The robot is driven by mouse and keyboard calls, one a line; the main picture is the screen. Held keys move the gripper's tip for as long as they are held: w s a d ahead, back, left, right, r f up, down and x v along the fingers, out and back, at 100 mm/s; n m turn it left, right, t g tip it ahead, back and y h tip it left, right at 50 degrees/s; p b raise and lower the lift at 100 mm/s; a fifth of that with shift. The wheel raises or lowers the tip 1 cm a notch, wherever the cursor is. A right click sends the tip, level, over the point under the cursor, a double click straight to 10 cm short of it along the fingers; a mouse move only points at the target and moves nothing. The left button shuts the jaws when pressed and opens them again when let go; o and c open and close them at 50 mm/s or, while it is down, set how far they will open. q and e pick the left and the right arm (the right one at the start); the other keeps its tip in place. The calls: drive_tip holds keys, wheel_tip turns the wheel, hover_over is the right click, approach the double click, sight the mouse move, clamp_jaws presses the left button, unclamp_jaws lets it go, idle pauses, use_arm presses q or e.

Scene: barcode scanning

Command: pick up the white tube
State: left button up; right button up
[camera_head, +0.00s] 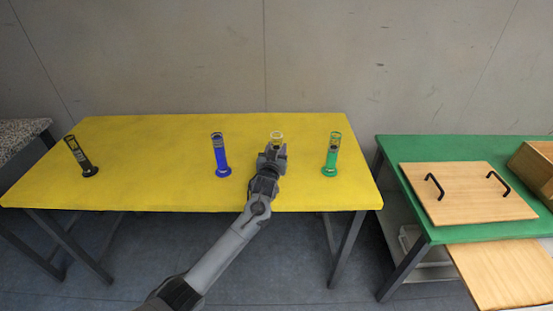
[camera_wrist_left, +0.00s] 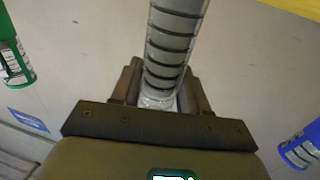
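The white tube (camera_head: 277,136) stands on the yellow table between the blue and green tubes; only its clear top shows above my left gripper in the head view. My left gripper (camera_head: 272,151) is at this tube and hides its lower part. In the left wrist view the white tube (camera_wrist_left: 174,45), with dark rings along it, lies between the two fingers of my left gripper (camera_wrist_left: 163,92). The fingers lie close along both sides of it and appear shut on it. My right gripper is not in view.
A blue tube (camera_head: 221,158) stands left of my gripper, a green tube (camera_head: 331,158) right of it, and a black tube (camera_head: 80,158) at the table's left. The yellow table (camera_head: 150,160) is otherwise clear. A green table (camera_head: 405,148) with a handled wooden board (camera_head: 465,200) stands to the right.

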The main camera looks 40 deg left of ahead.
use_arm(q)
drive_tip(key=c, duration=0.7)
clamp_jaws()
drive_tip(key=shift+r, duration=0.15)
